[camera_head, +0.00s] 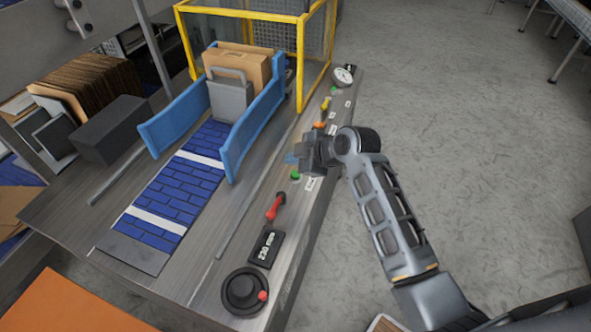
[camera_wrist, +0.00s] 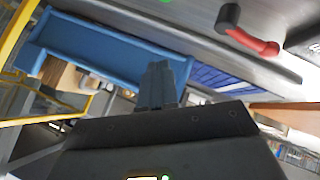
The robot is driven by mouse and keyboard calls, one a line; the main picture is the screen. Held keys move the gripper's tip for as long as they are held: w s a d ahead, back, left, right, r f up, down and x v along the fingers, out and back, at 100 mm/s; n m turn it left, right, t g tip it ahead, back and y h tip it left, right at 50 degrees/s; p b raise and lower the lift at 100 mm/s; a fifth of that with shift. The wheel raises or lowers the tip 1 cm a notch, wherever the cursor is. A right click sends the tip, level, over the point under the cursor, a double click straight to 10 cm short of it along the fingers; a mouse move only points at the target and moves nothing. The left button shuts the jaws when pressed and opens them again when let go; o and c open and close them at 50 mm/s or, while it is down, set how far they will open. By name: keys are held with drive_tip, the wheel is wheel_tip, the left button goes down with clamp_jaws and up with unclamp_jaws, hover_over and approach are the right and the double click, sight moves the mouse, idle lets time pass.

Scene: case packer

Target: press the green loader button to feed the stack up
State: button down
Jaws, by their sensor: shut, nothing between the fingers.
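The shut fingers also show in the wrist view (camera_wrist: 158,85), apart from the button there. A stack of flat brown cardboard (camera_head: 90,88) stands in the loader at the far left.
Blue guide walls (camera_head: 255,115) flank the blue conveyor (camera_head: 185,180). A carton (camera_head: 238,65) stands by the yellow frame (camera_head: 300,60).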

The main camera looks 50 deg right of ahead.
sight(298, 176)
drive_tip(key=shift+n, duration=0.6)
drive_tip(key=d, duration=0.1)
drive_tip(key=w+d+r, duration=0.1)
drive_tip(key=d+r, duration=0.1)
drive_tip(key=shift+w+d+r, duration=0.15)
drive_tip(key=shift+w, duration=0.15)
wheel_tip(298, 176, down, 9)
drive_tip(key=b, duration=0.6)
drive_tip(key=shift+r+b, duration=0.1)
drive_tip(key=shift+b, duration=0.2)
idle(1.2)
drive_tip(key=shift+f+b, duration=0.3)
drive_tip(key=shift+f, duration=0.1)
drive_tip(key=shift+f+b, duration=0.35)
drive_tip(key=shift+f, duration=0.15)
idle(0.6)
drive_tip(key=shift+r, duration=0.15)
drive_tip(key=shift+r+p, duration=0.7)
drive_tip(key=shift+r, duration=0.1)
